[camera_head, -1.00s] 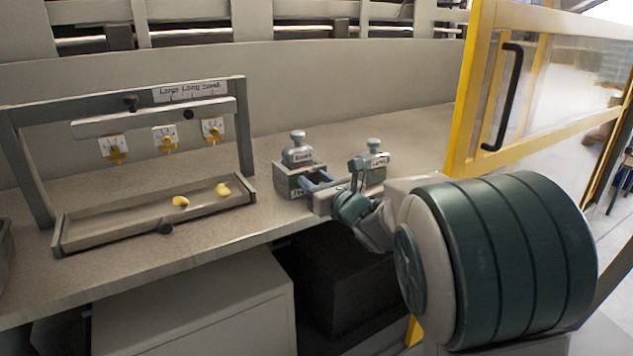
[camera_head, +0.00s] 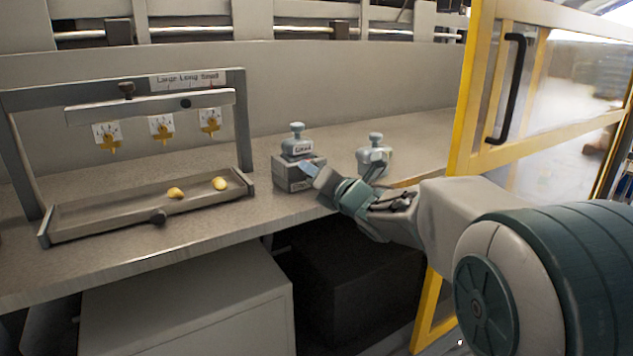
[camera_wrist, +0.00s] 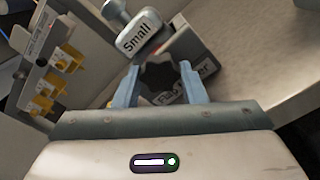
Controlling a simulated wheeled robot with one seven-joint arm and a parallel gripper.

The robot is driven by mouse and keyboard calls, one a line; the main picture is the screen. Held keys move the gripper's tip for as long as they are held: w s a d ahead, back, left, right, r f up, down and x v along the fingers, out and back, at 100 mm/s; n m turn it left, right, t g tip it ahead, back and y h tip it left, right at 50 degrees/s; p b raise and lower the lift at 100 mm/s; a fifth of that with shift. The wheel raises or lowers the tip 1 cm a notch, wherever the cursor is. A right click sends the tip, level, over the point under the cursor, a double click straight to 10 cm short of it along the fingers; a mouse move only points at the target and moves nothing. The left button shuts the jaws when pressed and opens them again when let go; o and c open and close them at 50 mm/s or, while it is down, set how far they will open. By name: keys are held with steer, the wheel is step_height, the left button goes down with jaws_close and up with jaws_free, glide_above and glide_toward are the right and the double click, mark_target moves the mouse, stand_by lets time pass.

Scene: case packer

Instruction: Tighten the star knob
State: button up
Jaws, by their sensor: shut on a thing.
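The dark star knob (camera_wrist: 160,78) shows in the wrist view at the front of a grey block, between my two pale blue fingers. My gripper (camera_wrist: 160,88) is shut on the knob, one finger at each side of it. In the head view my gripper (camera_head: 309,170) reaches the front right of the grey block (camera_head: 291,175), and the knob is hidden there behind the fingers and wrist. A grey-green piece with a round top knob, labelled "Small" in the wrist view (camera_wrist: 138,34), stands on the block (camera_head: 297,142).
A similar piece (camera_head: 375,153) stands just right, partly behind my wrist. At left is a grey frame (camera_head: 243,120) with yellow-marked cards and a tray (camera_head: 100,220) holding two yellow lumps. A yellow-framed door (camera_head: 468,100) stands at right. The bench behind the block is clear.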

steer(key=m, duration=0.6)
steer(key=shift+m, duration=0.3)
steer(key=m, duration=0.3)
steer(key=shift+r+m, duration=0.1)
steer(key=shift+m, duration=0.2)
steer(key=m+p, duration=0.1)
steer(key=m, duration=0.2)
steer(key=shift+m, duration=0.4)
steer(key=m+p, duration=0.2)
steer(key=m, duration=0.2)
steer(key=shift+r, duration=0.1)
steer(key=shift+m+p, duration=0.9)
steer(key=shift+m, duration=1.1)
steer(key=o, duration=1)
